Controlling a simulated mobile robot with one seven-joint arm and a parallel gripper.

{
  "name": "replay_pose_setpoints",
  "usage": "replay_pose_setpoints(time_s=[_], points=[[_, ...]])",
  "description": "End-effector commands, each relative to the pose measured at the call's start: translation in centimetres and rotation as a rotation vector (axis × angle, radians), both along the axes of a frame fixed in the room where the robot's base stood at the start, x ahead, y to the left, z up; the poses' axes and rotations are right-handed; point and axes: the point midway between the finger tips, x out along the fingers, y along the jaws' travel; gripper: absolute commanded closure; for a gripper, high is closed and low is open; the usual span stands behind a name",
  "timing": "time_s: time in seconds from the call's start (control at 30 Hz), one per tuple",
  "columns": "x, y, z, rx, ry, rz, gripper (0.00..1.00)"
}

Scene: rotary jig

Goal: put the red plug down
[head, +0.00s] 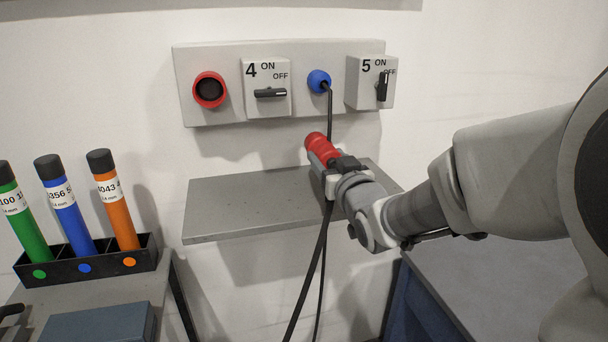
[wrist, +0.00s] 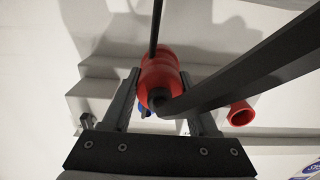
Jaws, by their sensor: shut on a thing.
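The red plug (head: 320,147) is held in my gripper (head: 333,168), above the grey shelf (head: 235,212) near its right side in the head view. In the wrist view the red plug (wrist: 160,70) sits between the two fingers of my gripper (wrist: 160,92), with a black cable at its end. I cannot tell how large the gap between plug and shelf is. The shelf is partly hidden by my arm.
Above the shelf, a wall panel (head: 216,115) carries an empty red socket (head: 209,90), switches 4 (head: 269,92) and 5 (head: 383,86), and a blue plug (head: 319,81) with a hanging cable. A rack (head: 60,265) of coloured tubes stands left. The shelf's left part is clear.

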Motion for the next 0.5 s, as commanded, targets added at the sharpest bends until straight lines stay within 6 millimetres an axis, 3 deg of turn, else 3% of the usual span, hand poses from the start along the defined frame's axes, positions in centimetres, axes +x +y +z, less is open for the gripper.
replay_pose_setpoints(time_s=[0.2,0.5], points=[[2.3,4.3,-3.0,0.001,0.001,0.003,1.0],[3.4,6.0,-4.8,-0.001,-0.001,0.0,1.0]])
